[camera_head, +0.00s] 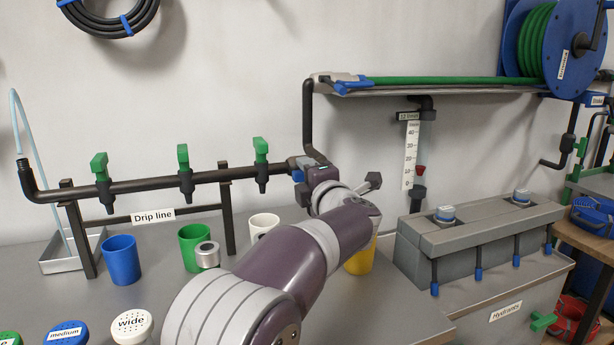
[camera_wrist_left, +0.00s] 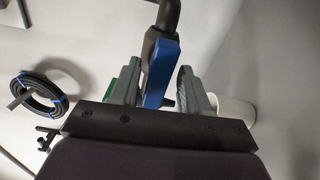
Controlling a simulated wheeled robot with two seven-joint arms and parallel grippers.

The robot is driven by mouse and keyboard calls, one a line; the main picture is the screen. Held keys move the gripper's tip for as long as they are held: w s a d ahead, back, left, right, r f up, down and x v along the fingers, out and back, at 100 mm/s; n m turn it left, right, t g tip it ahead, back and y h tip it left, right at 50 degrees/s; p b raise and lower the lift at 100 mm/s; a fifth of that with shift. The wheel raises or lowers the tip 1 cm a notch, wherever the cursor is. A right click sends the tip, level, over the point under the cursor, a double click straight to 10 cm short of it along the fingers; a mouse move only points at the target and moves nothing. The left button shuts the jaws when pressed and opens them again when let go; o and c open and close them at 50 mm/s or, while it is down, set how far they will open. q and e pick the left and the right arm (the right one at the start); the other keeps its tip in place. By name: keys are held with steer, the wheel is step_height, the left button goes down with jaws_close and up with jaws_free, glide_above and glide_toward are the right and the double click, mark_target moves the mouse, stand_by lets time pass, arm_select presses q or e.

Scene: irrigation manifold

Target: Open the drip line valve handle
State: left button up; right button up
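The drip line pipe (camera_head: 140,186) runs along the wall, with a "Drip line" label (camera_head: 153,215) below it. The blue valve handle (camera_head: 297,175) is at its right end, where the pipe bends up. My left gripper (camera_head: 305,168) is at this handle and partly hides it. In the left wrist view the blue handle (camera_wrist_left: 160,72) lies between the two fingers of my left gripper (camera_wrist_left: 158,88). The fingers are apart, with a gap visible beside the handle; firm contact does not show. My right gripper is not in view.
Green-handled taps (camera_head: 183,157) stand upright on the pipe. Below are a blue cup (camera_head: 122,260), a green cup (camera_head: 190,246), a white cup (camera_head: 262,223) and a yellow cup (camera_head: 361,261) beside my arm. A grey hydrant block (camera_head: 470,240) stands at right. A shelf (camera_head: 440,88) overhangs above.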

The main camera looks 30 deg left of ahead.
arm_select(q)
steer(key=shift+s+d+r, duration=0.15)
steer(key=shift+s+d, duration=0.1)
steer(key=p+v, duration=0.1)
steer(key=v, duration=1.1)
steer(key=shift+p, duration=0.35)
